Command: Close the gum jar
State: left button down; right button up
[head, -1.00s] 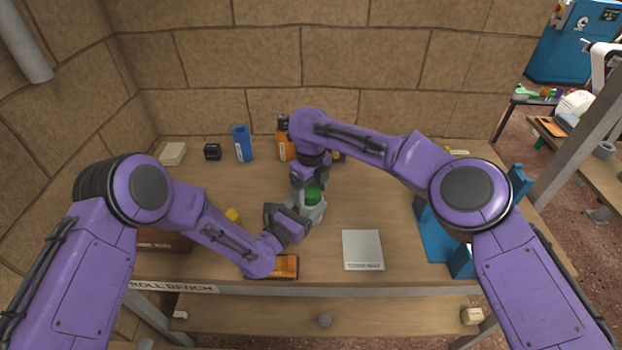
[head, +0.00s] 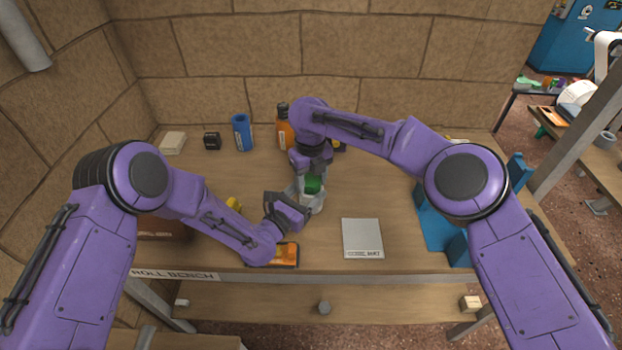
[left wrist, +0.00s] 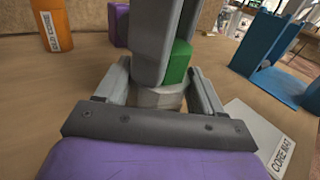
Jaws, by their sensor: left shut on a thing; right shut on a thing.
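The gum jar (head: 314,204) is a pale grey jar standing on the bench right of my left gripper. It also shows in the left wrist view (left wrist: 157,98). My left gripper (head: 306,205) is shut on the jar body from the side, one finger along each flank in the wrist view. The green lid (head: 313,185) is directly above the jar body; it also shows in the left wrist view (left wrist: 179,62). My right gripper (head: 311,178) comes from above and is shut on the lid. Its fingers hide part of the lid, and I cannot tell whether the lid is fully seated.
A grey core mat (head: 362,238) lies right of the jar, and a blue stand (head: 440,235) is further right. An orange-and-black item (head: 286,254) lies under my left forearm.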

jog(key=o, duration=1.2)
jog(key=shift+c, duration=0.2)
jog(key=shift+r, duration=0.15)
notch_tip(320, 180, up, 4)
jog(key=shift+r, duration=0.2)
jog(key=shift+c, duration=0.4)
jog(key=shift+r+n, duration=0.25)
jog(key=shift+n, duration=0.05)
notch_tip(320, 180, up, 3)
jog(key=n, duration=0.2)
jog(key=shift+n, duration=0.4)
jog(key=shift+f, duration=4.1)
